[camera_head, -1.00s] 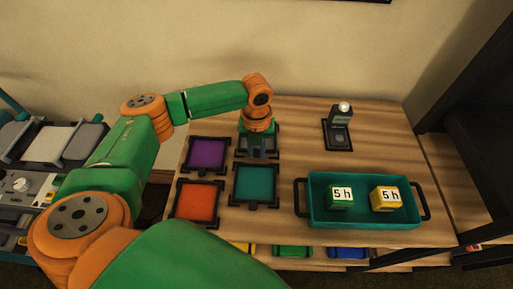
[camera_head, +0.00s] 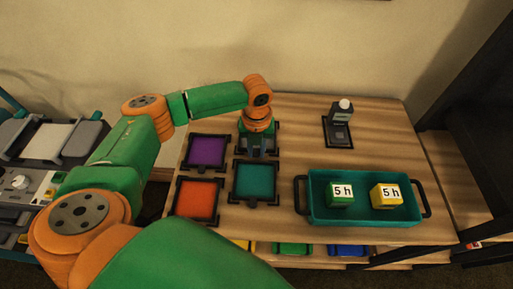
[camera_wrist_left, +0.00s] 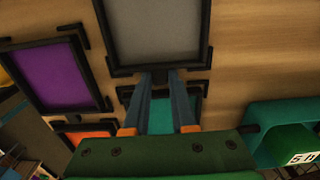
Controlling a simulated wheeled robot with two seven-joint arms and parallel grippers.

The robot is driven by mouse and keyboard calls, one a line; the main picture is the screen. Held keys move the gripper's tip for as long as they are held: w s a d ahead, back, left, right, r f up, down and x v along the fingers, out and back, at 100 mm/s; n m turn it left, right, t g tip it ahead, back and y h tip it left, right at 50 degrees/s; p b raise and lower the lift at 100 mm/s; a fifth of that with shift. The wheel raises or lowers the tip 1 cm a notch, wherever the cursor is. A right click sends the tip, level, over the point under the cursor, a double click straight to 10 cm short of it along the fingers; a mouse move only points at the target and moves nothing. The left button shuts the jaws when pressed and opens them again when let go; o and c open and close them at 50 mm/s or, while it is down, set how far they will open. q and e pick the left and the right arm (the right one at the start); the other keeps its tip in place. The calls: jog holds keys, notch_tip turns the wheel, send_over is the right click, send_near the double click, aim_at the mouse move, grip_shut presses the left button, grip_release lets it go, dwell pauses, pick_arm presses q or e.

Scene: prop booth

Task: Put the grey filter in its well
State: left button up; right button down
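The grey filter (camera_wrist_left: 158,32) is a flat grey square in a black frame, large at the top of the left wrist view. In the head view it lies at the back of the table, mostly hidden behind my left gripper (camera_head: 257,151). My left gripper points down, its two fingers (camera_wrist_left: 160,80) on either side of the filter's small front tab and seemingly shut on it. The filter sits beyond the teal one, right of the purple one. Its well is mostly covered, so I cannot tell whether it is fully seated. My right gripper is not in view.
Purple (camera_head: 207,151), orange (camera_head: 196,201) and teal (camera_head: 255,182) filters lie in black-cornered wells close by. A teal tray (camera_head: 365,219) with green (camera_head: 340,195) and yellow (camera_head: 386,196) blocks is at right. A small dark device (camera_head: 340,125) stands behind it.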

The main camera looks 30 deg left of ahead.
pick_arm(q)
jog(key=o, duration=0.5)
notch_tip(320, 180, up, 7)
jog(key=shift+r+b, duration=0.1)
jog(key=shift+b, duration=0.3)
